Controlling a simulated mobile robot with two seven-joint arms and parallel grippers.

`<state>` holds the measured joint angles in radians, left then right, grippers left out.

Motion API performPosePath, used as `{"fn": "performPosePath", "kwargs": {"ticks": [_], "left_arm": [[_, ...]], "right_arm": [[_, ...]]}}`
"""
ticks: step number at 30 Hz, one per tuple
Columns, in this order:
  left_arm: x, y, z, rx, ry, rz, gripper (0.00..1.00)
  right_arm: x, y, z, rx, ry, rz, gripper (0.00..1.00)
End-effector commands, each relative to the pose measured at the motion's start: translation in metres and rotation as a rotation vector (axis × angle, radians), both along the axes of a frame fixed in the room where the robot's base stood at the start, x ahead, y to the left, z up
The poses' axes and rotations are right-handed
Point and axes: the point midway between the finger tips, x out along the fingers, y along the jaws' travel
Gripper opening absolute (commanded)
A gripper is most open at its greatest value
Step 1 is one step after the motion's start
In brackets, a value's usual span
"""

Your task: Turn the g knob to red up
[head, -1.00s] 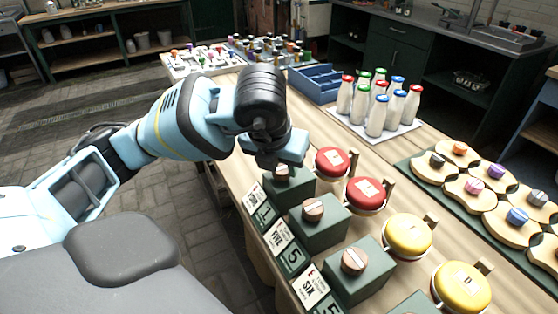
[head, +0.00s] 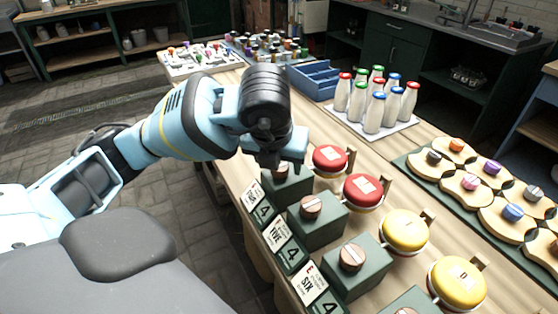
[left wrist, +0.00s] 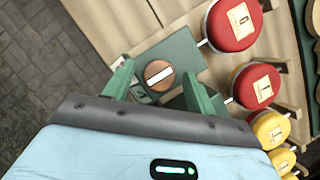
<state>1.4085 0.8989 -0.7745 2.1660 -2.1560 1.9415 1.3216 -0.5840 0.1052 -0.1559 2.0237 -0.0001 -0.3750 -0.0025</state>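My left gripper (head: 284,163) points down over the farthest visible green block in the head view. In the left wrist view, its two green fingers stand apart on either side of a round wooden knob (left wrist: 160,74) with a white line across it. I cannot tell whether the fingers touch the knob. In the head view this knob (head: 281,170) is partly hidden by the gripper. More wooden knobs (head: 311,207) (head: 352,257) top the nearer green blocks. I can read no letter g on any knob. My right gripper is not in view.
Red (head: 329,159) and yellow (head: 404,231) round-topped pieces stand close right of the blocks. Number cards (head: 263,212) line the left edge. Capped bottles (head: 376,107), a blue tray (head: 313,80) and coloured knobs on wooden plates (head: 471,182) lie farther right and back.

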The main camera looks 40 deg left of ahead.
Motion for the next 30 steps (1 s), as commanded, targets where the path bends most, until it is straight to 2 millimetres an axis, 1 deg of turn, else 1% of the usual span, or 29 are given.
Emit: {"fn": "performPosePath", "kwargs": {"ticks": [8,11,14,18,21,25,30], "left_arm": [[-0.001,0.0,0.002,0.0,-0.001,-0.001,0.56],[-0.003,-0.002,0.01,-0.001,-0.003,-0.001,0.56],[-0.008,-0.004,0.024,0.0,-0.004,-0.003,0.56],[-0.016,-0.007,0.049,0.001,-0.009,-0.002,0.56],[-0.021,-0.009,0.062,0.002,-0.008,-0.002,0.56],[-0.026,-0.011,0.071,0.001,-0.005,0.0,0.56],[-0.028,-0.012,0.073,0.001,-0.001,-0.001,0.56]], "right_arm": [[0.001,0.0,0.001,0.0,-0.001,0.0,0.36],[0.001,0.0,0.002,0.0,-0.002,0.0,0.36],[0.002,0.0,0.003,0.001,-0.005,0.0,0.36],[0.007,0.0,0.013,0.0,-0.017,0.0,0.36],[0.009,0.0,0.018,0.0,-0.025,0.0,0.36],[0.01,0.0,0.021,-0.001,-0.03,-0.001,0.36],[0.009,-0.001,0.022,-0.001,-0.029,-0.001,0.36]]}}
